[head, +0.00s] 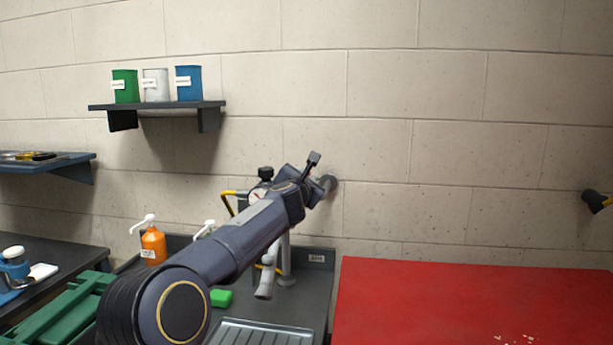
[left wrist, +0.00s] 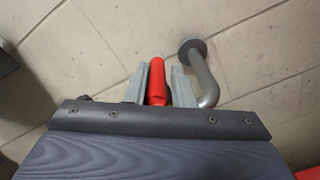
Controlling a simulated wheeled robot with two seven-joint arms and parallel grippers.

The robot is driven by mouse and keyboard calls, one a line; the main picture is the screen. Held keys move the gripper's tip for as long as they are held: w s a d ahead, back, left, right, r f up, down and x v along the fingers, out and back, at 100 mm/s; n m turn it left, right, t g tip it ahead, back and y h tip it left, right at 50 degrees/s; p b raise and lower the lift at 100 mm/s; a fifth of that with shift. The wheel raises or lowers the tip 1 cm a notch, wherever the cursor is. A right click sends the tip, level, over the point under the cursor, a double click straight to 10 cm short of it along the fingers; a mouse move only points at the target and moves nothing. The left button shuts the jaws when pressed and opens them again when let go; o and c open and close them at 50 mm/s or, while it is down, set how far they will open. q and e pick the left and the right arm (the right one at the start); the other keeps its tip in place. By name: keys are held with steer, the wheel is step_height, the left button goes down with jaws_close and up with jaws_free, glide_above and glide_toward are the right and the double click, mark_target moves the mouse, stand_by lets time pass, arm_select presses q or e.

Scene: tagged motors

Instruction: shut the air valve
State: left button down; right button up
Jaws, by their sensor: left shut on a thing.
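My left arm reaches across the head view to the wall, and my left gripper (head: 318,178) is at a grey pipe with a round wall flange (head: 331,184). In the left wrist view my left gripper (left wrist: 157,88) is shut on a red handle (left wrist: 157,78), which lies between its two grey fingers. The bent grey pipe (left wrist: 207,84) runs from its wall flange down beside the right finger. The rest of the valve is hidden behind my gripper. My right gripper is not in view.
A round gauge (head: 257,195) and a yellow hose (head: 229,200) are close behind my left arm. An orange pump bottle (head: 153,245) and a green block (head: 221,298) are on the dark bench. A red surface (head: 470,300) lies to the right. A shelf (head: 160,105) holds three canisters.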

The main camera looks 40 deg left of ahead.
arm_select(q)
steer(key=shift+s+a+r, duration=0.15)
steer(key=shift+a+r, duration=0.05)
steer(key=shift+a, duration=0.1)
steer(key=c, duration=1.4)
jaws_free()
steer(key=shift+a, duration=0.1)
steer(key=shift+o, duration=0.2)
steer(key=shift+f, duration=0.15)
steer(key=b+v, duration=0.2)
steer(key=v, duration=0.6)
steer(key=shift+f, duration=0.15)
